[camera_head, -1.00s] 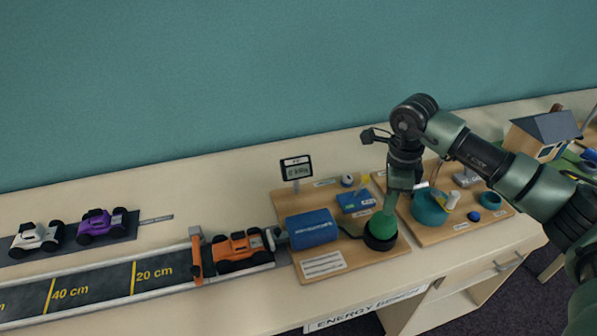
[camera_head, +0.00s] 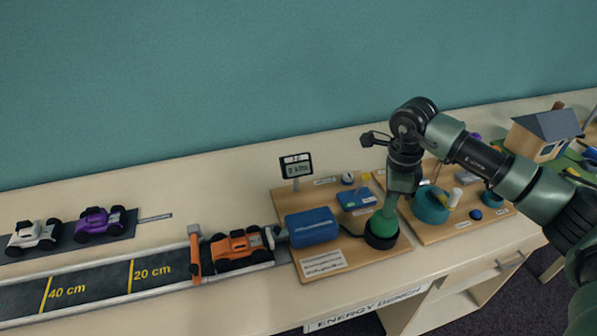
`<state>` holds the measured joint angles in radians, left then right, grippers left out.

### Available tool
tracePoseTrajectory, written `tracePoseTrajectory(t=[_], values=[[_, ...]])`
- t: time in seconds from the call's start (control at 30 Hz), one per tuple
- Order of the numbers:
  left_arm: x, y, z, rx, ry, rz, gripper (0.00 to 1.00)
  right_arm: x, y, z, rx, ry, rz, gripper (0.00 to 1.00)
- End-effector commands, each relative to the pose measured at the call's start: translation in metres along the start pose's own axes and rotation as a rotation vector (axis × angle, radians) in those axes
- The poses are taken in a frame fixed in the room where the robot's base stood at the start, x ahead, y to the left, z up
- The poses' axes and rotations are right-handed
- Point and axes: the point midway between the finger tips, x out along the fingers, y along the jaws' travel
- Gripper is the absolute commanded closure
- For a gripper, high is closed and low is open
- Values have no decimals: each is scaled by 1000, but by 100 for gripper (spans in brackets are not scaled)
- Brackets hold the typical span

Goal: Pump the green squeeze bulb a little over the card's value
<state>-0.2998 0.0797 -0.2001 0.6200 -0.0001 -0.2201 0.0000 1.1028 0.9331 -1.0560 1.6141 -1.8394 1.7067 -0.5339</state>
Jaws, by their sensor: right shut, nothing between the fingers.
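The green squeeze bulb (camera_head: 382,225) sits in a black round base on a wooden board (camera_head: 310,269). My right gripper (camera_head: 392,204) is shut and points down at the bulb's top; its tips are at or just above the bulb, and I cannot tell if they touch. A small black display (camera_head: 296,166) stands at the back of the board, its reading too small to make out. A blue cylinder (camera_head: 312,227) lies on the board left of the bulb. A white card (camera_head: 323,263) with unreadable text lies at the board's front. My left gripper is not in view.
An orange car (camera_head: 238,247) stands on the dark track (camera_head: 90,280) behind an orange gate (camera_head: 195,256). White and purple cars (camera_head: 97,225) stand at the left. A second board (camera_head: 440,235) with a teal ring is close on the right, beneath my right arm. A model house (camera_head: 545,135) is farther right.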

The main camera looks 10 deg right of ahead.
Motion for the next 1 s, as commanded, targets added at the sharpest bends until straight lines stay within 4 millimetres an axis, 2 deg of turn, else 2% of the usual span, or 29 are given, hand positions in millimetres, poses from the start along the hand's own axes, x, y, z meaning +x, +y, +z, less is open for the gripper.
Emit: tracePoseTrajectory(t=[0.37,0.57,1.0], values=[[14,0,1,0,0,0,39,18,0,0,0,1,1,100],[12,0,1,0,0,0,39,16,1,0,-1,1,2,100],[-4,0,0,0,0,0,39,-11,0,0,-1,0,1,100]])
